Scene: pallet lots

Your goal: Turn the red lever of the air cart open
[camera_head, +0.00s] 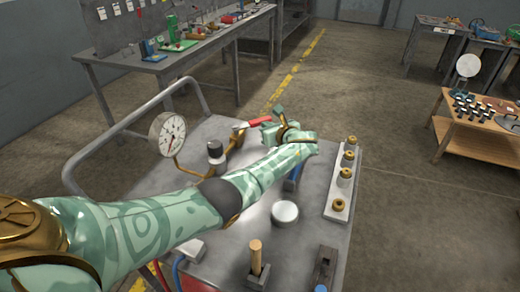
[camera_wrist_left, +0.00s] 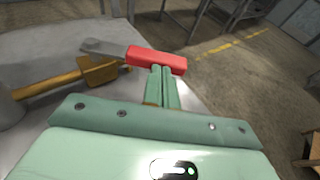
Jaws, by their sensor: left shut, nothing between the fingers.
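The red lever (camera_head: 259,122) is on the far part of the air cart's grey top (camera_head: 305,240). In the left wrist view its red grip (camera_wrist_left: 150,60) lies across the picture, with a bare metal arm running left over a brass valve (camera_wrist_left: 97,70). My left gripper (camera_head: 277,112) reaches over the cart to the right end of the lever. Its fingers (camera_wrist_left: 161,72) are shut with nothing between them. Their tips overlap the near edge of the red grip in view; I cannot tell if they touch it. My right gripper is not in view.
A pressure gauge (camera_head: 168,134) stands at the cart's left beside a tubular handle (camera_head: 100,140). A strip with several brass fittings (camera_head: 342,185) lies at the right. A round white disc (camera_head: 285,212) and wooden peg (camera_head: 256,258) are nearer. Floor is clear right of the cart.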

